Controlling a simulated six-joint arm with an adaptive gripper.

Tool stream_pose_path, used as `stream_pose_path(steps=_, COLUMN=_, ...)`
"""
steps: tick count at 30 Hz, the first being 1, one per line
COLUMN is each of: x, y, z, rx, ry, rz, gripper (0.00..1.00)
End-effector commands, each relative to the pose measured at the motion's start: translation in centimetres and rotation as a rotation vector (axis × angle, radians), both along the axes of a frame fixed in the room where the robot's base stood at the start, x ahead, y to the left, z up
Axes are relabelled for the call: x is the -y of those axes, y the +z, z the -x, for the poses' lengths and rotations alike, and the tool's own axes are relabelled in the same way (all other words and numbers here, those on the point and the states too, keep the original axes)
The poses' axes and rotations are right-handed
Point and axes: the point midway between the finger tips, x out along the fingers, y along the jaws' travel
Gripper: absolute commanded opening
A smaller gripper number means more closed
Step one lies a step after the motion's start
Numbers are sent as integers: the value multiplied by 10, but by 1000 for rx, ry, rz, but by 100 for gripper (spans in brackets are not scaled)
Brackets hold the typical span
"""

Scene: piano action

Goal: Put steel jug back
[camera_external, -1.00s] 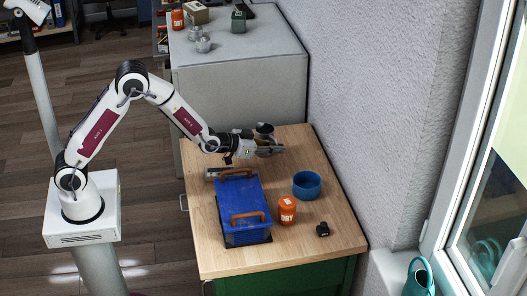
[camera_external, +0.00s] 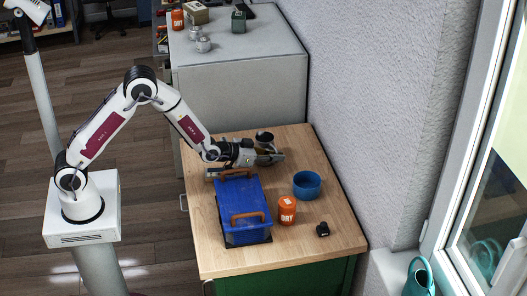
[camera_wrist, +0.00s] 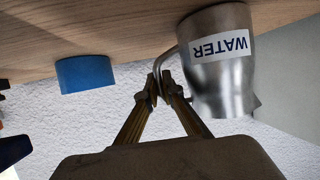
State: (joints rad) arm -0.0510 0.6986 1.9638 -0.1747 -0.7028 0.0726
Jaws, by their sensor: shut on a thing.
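The steel jug (camera_wrist: 219,75) carries a white "WATER" label and fills the upper right of the wrist view, which shows the scene upside down. My gripper (camera_wrist: 162,86) is shut on the jug's thin handle. In the external view the jug (camera_external: 265,138) is at the back of the wooden table, just behind my gripper (camera_external: 276,157), and looks upright. The jug's base meets or nearly meets the wooden top in the wrist view; I cannot tell whether it touches. The lower part is partly hidden by my gripper in the external view.
A blue bowl (camera_external: 307,185), an orange can (camera_external: 287,210) and a small black object (camera_external: 323,230) stand to the right and front. A blue box with brown handles (camera_external: 242,205) is close in front of my arm. A grey cabinet (camera_external: 240,90) rises behind the wooden table (camera_external: 200,240).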

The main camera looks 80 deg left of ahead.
Motion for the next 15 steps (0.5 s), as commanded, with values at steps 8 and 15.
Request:
stream_pose_path(steps=8, x=0, y=-3, z=0, rx=0, ry=0, rz=0, gripper=23)
stream_pose_path(steps=15, x=0, y=-2, z=0, rx=0, ry=0, rz=0, gripper=23)
